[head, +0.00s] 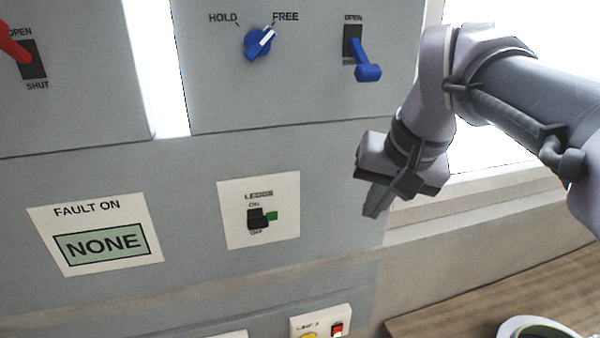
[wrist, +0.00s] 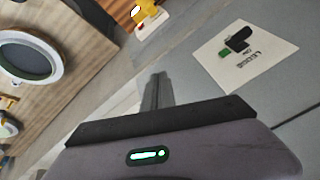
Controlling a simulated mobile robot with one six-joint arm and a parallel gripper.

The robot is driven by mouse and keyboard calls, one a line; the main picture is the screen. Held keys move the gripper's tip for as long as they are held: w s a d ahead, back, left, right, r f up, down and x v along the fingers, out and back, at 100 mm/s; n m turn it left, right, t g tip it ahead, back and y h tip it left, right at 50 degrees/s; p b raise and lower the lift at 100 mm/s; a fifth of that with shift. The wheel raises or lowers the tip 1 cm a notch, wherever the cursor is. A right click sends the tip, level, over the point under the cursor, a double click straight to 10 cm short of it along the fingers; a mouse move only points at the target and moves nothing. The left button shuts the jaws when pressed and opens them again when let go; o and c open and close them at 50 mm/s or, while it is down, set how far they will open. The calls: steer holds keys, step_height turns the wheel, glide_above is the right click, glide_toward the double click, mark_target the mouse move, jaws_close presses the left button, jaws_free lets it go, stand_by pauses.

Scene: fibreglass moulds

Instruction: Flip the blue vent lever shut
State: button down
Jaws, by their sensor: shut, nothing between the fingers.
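The blue vent lever (head: 368,72) is on the upper right panel in the head view, in a black slot under the label OPEN. Its handle points down and outward and covers most of the lower label. My gripper (head: 374,208) is shut and empty, below and slightly right of the lever, apart from it. In the wrist view my closed fingers (wrist: 157,92) point away from the camera with nothing between them. The blue lever is not in the wrist view.
A blue HOLD/FREE knob (head: 259,42) sits left of the lever. A red lever (head: 14,48) is at far left. A black switch with a green tip (head: 258,217), also in the wrist view (wrist: 236,42), is left of my gripper. A wooden table (head: 480,305) lies lower right.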

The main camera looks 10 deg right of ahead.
steer(key=s+a+f+b, duration=0.1)
steer(key=s+f+b, duration=0.2)
steer(key=f, duration=0.4)
steer(key=shift+a+m+b, duration=0.25)
steer(key=shift+m+b, duration=0.05)
steer(key=shift+b, duration=0.2)
steer(key=shift+s+f, duration=0.1)
